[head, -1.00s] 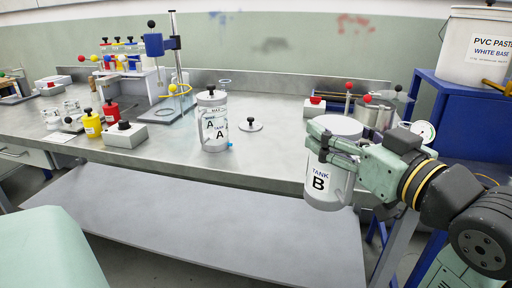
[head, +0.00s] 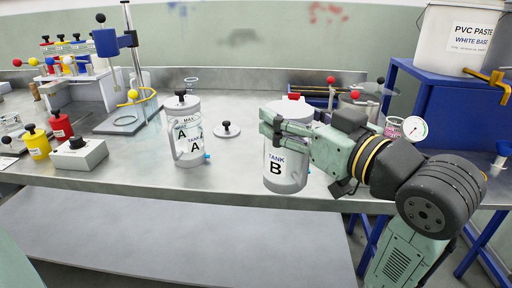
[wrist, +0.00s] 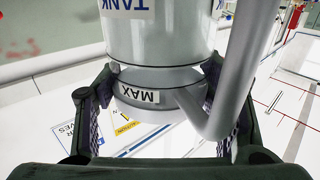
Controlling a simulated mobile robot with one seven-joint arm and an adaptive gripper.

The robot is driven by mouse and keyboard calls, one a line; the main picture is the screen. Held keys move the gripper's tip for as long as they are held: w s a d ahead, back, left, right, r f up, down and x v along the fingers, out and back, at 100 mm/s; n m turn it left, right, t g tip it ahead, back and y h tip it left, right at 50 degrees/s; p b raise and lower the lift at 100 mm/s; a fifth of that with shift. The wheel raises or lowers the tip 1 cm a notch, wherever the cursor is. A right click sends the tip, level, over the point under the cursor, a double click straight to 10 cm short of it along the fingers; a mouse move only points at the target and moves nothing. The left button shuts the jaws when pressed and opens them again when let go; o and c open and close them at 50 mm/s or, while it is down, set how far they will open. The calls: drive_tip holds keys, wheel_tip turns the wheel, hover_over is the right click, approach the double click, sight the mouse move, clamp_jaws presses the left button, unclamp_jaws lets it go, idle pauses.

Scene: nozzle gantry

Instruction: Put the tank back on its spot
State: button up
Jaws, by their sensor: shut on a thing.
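Tank B (head: 286,168), a pale cylinder with a "TANK B" label and a side handle, is upright in my gripper (head: 284,128) near the bench's front edge in the head view. The gripper is shut around its upper part. The wrist view shows the tank (wrist: 152,40) close up, with the MAX band between the fingers (wrist: 162,105). I cannot tell whether its base touches the bench.
A round lid (head: 227,130) with a black knob lies between the tanks. A grey control box (head: 80,154), yellow bottle (head: 37,144) and blue stand (head: 131,70) are at the left. A blue cabinet (head: 440,105) with a white bucket (head: 465,40) stands at the right.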

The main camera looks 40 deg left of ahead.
drive_tip(key=w+a+f+p, duration=0.1)
drive_tip(key=w+a+f, duration=0.1)
drive_tip(key=a, duration=0.5)
drive_tip(key=w+a+f+p, duration=0.1)
drive_tip(key=w+a+f, duration=0.1)
drive_tip(key=a, duration=0.5)
drive_tip(key=shift+w+f, duration=0.35)
drive_tip(key=shift+w, duration=0.5)
drive_tip(key=shift+a+f, duration=0.1)
drive_tip(key=o, duration=2)
drive_tip(key=shift+f, duration=0.1)
drive_tip(key=shift+c, duration=0.2)
